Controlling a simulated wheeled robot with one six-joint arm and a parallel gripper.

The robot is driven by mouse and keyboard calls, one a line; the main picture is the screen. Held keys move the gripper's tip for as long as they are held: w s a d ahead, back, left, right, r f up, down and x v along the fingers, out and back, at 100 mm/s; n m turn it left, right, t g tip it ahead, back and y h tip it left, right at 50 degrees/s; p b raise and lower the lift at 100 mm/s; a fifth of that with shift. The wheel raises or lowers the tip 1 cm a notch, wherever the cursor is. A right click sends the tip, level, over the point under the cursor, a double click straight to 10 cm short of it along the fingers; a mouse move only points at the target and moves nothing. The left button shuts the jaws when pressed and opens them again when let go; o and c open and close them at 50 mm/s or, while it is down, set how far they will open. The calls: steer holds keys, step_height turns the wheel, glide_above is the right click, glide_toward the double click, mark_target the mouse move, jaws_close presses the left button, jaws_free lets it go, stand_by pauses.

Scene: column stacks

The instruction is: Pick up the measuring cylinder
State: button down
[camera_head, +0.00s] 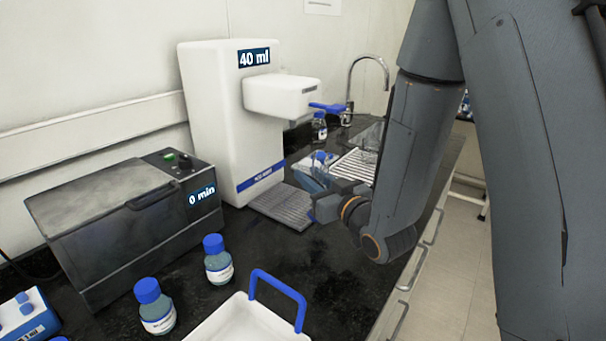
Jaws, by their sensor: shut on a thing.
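My gripper (324,206) is seen from behind, in front of the white dispenser and beside its drip grid. It is small and dark here, and my own wrist covers part of it.
The white dispenser (225,120) reads "40 ml". A grey bath (120,230) reading "0 min" stands left. Two blue-capped bottles (218,262) (157,309) and a white tray with blue handle (240,318) are in front. A sink tap (369,62) is behind. The dark counter's middle is clear.

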mark_target(324, 187)
steer(key=v, duration=0.3)
steer(key=shift+s+d, duration=0.1)
steer(key=shift+s, duration=0.05)
steer(key=p+v, duration=0.2)
steer(key=p, duration=0.1)
steer(key=shift+s+d+p, duration=0.1)
steer(key=shift+s+p, duration=0.1)
steer(key=shift+p, duration=0.35)
